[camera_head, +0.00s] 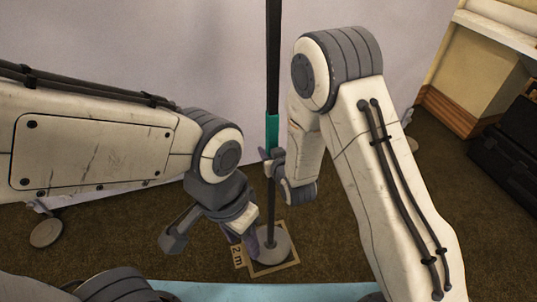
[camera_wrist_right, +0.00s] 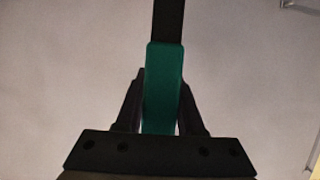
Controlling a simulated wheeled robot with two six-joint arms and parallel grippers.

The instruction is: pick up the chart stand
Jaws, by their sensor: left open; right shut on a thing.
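The chart stand (camera_head: 271,200) is a thin dark upright pole with a teal grip section (camera_head: 271,132) and a round grey base (camera_head: 275,247). Its top is cut off by the head view's upper edge. My right gripper (camera_head: 271,162) is shut on the pole around the teal section, which also shows between its fingers in the right wrist view (camera_wrist_right: 163,90). My left gripper (camera_head: 212,243) is open, low down and left of the pole. One of its fingers appears near the lower pole. I cannot tell whether it touches.
A framed square floor marking (camera_head: 285,266) lies around the base, with a "2 m" label (camera_head: 238,257) beside it. A pale wall panel (camera_head: 200,60) stands behind. Dark cases (camera_head: 508,150) sit at the right. Brown carpet is clear between.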

